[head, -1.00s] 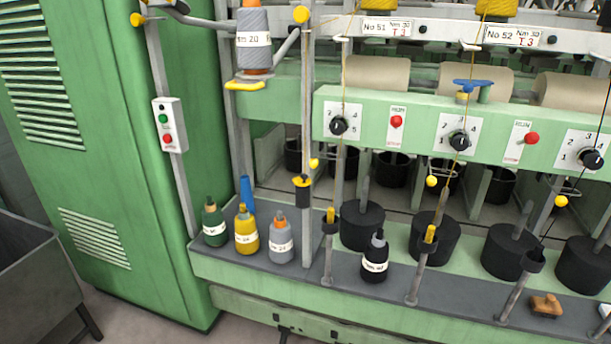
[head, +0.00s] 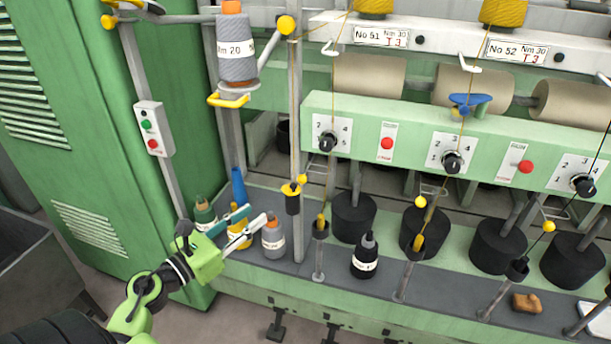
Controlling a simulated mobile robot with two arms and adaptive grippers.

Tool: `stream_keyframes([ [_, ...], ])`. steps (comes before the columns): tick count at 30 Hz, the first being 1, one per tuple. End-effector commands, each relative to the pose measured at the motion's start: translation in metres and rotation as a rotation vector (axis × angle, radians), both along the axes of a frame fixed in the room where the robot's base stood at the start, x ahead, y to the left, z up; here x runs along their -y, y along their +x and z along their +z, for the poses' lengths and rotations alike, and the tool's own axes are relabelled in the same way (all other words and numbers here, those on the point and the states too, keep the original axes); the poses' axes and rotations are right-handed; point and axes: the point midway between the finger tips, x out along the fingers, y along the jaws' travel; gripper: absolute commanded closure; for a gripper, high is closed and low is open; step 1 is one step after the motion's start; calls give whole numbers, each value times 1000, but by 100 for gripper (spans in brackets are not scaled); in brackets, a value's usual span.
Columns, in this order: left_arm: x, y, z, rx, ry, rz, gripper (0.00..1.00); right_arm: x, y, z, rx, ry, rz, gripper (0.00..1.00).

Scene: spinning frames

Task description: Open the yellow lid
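No part is plainly marked as the yellow lid. A flat yellow piece (head: 291,189) sits on top of a small black cup (head: 292,205) fixed to the grey post. A yellow loop (head: 229,100) juts out under the grey spool at the upper left. My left gripper (head: 257,212) is open over the machine's ledge, its two fingers apart and pointing up and right. It is in front of the yellow cone (head: 240,241), partly hiding it; I cannot tell whether it touches. The gripper is left of and below the black cup. My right gripper is not in view.
A green cone (head: 204,214) and a grey cone (head: 273,238) flank the yellow cone. A black cone (head: 365,257) stands farther right. The grey post (head: 296,150) rises beside the grey cone. A green cabinet (head: 60,150) is at left.

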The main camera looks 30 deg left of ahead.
Motion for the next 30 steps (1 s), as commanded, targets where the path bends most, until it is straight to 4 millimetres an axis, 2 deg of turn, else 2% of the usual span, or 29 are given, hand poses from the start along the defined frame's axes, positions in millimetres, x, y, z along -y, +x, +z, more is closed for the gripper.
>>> stream_keyframes([
  [1, 1, 0, 6, 5, 32, -4, 72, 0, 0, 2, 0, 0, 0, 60],
  [4, 2, 5, 9, 9, 48, -6, 72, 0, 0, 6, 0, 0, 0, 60],
  [7, 4, 19, 11, 10, 45, -6, 72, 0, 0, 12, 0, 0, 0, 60],
  [21, 18, 108, 10, 9, 39, -5, 72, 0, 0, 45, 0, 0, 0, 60],
  [25, 20, 123, 9, 8, 38, -5, 72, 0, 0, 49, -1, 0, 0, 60],
  [30, 22, 134, 7, 7, 40, -5, 72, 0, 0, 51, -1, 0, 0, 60],
])
